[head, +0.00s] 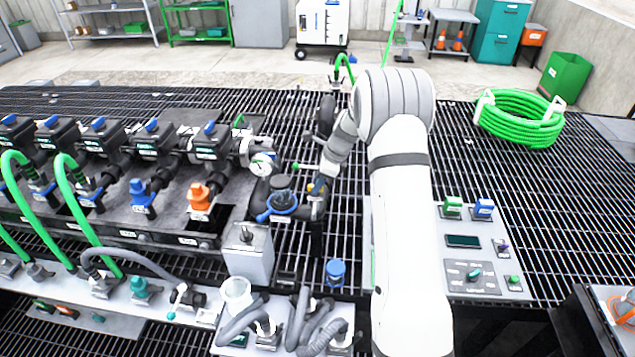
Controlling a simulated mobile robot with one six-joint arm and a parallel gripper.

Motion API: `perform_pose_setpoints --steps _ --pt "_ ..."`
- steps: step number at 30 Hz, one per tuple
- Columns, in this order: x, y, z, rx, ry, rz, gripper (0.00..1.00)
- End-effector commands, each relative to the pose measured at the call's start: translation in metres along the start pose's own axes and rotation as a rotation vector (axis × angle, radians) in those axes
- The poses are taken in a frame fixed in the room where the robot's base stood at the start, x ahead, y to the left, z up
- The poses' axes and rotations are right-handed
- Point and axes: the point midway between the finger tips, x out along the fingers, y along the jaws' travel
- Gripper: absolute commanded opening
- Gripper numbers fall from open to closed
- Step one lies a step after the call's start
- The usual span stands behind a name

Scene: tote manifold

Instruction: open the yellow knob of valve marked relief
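A small yellow spot (311,188), possibly the yellow knob, shows beside the dark end of my arm. I cannot read any label marked relief. My gripper (316,208) is small and dark here, just right of a round dark fitting with a blue ring (281,208). My own arm and the dark pipework crowd this spot. The frame does not show whether the fingers are open or shut, or whether they touch the yellow part.
An orange valve (199,198) and a blue valve (141,196) stand further left. A control panel (485,235) and a coiled green hose (519,117) lie on the right. Bare grating (560,210) is clear at far right.

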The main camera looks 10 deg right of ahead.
Motion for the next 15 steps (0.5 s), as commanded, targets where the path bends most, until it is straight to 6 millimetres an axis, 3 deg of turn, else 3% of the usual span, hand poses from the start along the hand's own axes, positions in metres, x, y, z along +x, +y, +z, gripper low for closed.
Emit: perform_pose_setpoints --steps 11,15 --pt "0.0093 0.0007 0.001 -0.002 0.0 0.001 0.35" --pt "0.0092 0.0007 0.0012 -0.003 0.0 0.001 0.25"
